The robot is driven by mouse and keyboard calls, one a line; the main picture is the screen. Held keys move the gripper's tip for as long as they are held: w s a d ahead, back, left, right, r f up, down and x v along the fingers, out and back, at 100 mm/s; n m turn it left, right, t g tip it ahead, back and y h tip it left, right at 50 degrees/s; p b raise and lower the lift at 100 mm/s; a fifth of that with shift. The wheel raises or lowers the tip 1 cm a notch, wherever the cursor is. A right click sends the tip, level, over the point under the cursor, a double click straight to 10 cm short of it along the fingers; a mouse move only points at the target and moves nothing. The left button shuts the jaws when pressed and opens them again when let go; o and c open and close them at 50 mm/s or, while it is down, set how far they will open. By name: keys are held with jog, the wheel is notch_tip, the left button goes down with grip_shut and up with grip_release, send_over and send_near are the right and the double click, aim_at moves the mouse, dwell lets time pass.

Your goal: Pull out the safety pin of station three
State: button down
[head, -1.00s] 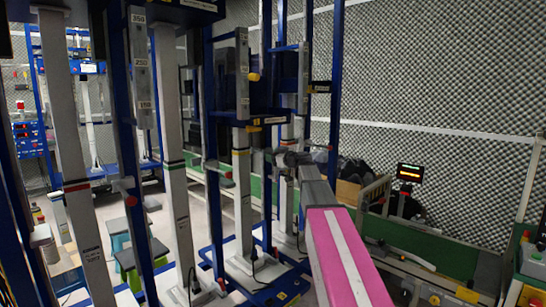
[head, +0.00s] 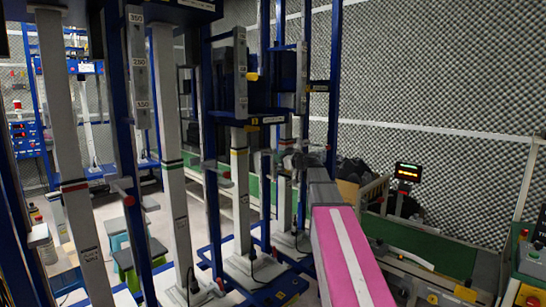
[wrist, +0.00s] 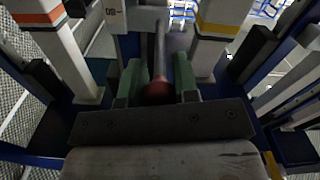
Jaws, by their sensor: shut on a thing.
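In the wrist view my gripper (wrist: 157,84) has its green fingers on either side of a round dark-red knob. The knob belongs to a pin (wrist: 159,48) whose straight grey rod runs away between two columns. The gripper is shut on this pin. Whether the rod's far end is still in a hole cannot be told. In the head view my gripper (head: 290,160) is small and dark, beside the grey columns at centre, and the pin cannot be made out there. No number marking station three is legible.
Grey columns (head: 241,190) with coloured bands stand on blue bases close to my gripper. Blue uprights (head: 333,100) stand around them. Stools (head: 135,262) are at left.

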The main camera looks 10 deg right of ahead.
jog(key=v, duration=0.3)
jog(key=shift+s, duration=0.15)
jog(key=c, duration=0.9)
grip_release()
jog(key=shift+o, duration=0.2)
jog(key=shift+d, duration=0.1)
jog(key=v, duration=1)
jog(key=shift+s+d, duration=0.25)
jog(key=shift+s, duration=0.1)
